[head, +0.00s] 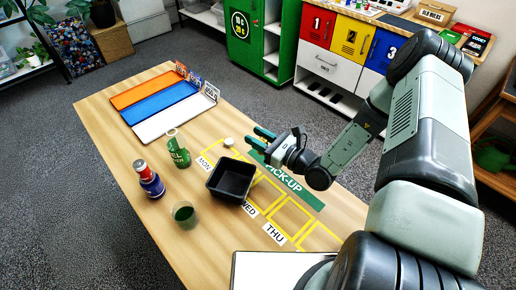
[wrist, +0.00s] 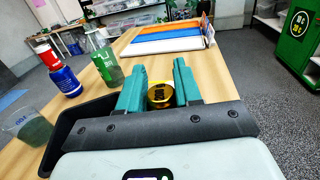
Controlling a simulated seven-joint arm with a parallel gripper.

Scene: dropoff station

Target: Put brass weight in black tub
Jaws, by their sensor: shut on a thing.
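The brass weight (wrist: 161,95) is a short gold cylinder between the two teal fingers of my gripper (wrist: 160,88) in the wrist view. My gripper is shut on it. In the head view my gripper (head: 262,140) is above the table, just behind and right of the black tub; the weight cannot be made out there. The black tub (head: 230,180) is an open square box standing on the table, and it looks empty. In the wrist view the tub (wrist: 85,122) is left of the fingers, partly hidden by my gripper.
A green labelled container (head: 179,150), a red-and-blue bottle (head: 150,182) and a clear cup with green contents (head: 185,215) stand left of the tub. A small pale round thing (head: 229,142) is behind it. Orange, blue and white trays (head: 165,103) lie farther back.

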